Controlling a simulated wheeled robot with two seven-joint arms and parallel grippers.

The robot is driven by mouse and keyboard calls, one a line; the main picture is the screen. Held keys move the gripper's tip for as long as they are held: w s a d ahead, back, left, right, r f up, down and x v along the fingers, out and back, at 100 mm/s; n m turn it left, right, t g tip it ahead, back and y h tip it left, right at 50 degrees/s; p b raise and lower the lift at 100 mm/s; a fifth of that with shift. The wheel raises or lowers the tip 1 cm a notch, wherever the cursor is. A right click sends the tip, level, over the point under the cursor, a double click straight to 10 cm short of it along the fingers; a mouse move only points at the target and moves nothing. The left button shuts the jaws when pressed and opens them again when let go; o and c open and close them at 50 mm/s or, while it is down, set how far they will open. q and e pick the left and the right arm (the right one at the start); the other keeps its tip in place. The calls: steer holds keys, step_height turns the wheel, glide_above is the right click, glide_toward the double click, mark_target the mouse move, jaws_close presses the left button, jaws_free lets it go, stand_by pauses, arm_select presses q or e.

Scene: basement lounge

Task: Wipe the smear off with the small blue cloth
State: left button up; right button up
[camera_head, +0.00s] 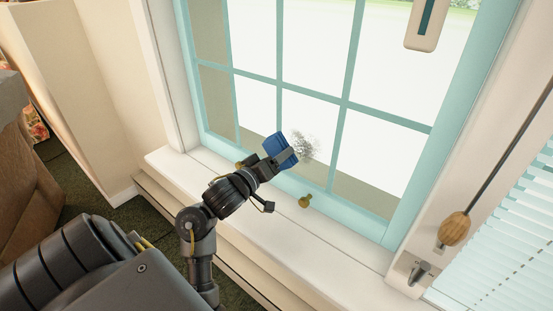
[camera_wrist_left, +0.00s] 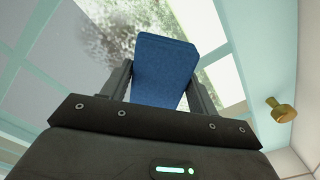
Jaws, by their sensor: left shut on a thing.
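The small blue cloth (camera_head: 279,148) is held in my left gripper (camera_head: 280,157), which is shut on it. The cloth also fills the middle of the left wrist view (camera_wrist_left: 164,72), between the two fingers. The smear (camera_head: 304,147) is a grey speckled patch on a lower window pane, just right of the cloth in the head view. In the left wrist view the smear (camera_wrist_left: 105,35) shows up and left of the cloth, which hides part of the glass behind it. I cannot tell whether the cloth touches the glass. My right gripper is not in view.
The window has a pale teal frame (camera_head: 346,108) with several panes. A brass knob (camera_head: 305,201) sticks out at its lower edge, right of my gripper. A white sill (camera_head: 290,232) runs below. A wooden-handled cord (camera_head: 454,229) and blinds (camera_head: 505,245) are at the right.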

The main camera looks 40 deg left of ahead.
mark_target(288, 163)
arm_select(q)
steer(key=shift+w, duration=0.9)
stand_by(0.3)
steer(key=shift+s+d, duration=0.1)
steer(key=shift+d, duration=1.7)
steer(key=shift+d, duration=0.1)
steer(key=shift+w+d, duration=0.2)
steer(key=shift+d, duration=1.55)
